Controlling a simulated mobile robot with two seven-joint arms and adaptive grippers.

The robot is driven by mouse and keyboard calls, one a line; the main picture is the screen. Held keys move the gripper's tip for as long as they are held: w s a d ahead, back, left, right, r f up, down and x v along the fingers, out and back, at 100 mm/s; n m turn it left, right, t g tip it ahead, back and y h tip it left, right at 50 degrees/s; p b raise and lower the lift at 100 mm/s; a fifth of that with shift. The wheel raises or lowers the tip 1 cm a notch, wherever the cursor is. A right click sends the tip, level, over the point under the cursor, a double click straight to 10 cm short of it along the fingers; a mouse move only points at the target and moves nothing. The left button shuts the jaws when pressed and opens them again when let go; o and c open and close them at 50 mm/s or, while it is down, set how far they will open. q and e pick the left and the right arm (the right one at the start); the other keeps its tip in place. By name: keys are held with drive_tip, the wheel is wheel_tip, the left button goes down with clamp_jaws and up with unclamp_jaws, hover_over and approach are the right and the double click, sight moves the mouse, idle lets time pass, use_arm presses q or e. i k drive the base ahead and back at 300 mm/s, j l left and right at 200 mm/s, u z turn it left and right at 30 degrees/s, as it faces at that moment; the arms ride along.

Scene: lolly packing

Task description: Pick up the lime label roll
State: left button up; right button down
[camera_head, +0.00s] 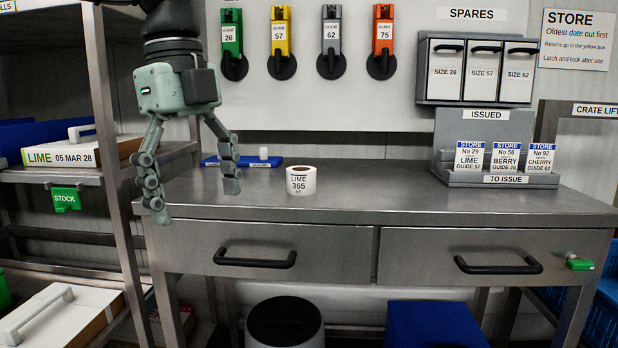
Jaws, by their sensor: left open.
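The lime label roll (301,181) is a white roll marked "LIME 365". It stands upright on the steel worktop (400,197), left of the middle. My left gripper (197,197) hangs down from the upper left, over the left end of the worktop. Its two fingers are spread apart with nothing between them. It is to the left of the roll and does not touch it. My right gripper is not in view.
A blue tray (240,163) with a small white item lies behind the gripper. A grey card holder (480,179) stands at the right. A shelf rack (110,110) with a lime box (65,155) is on the left. The worktop between roll and card holder is clear.

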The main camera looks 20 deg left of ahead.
sight(300, 180)
drive_tip(key=i, duration=1.25)
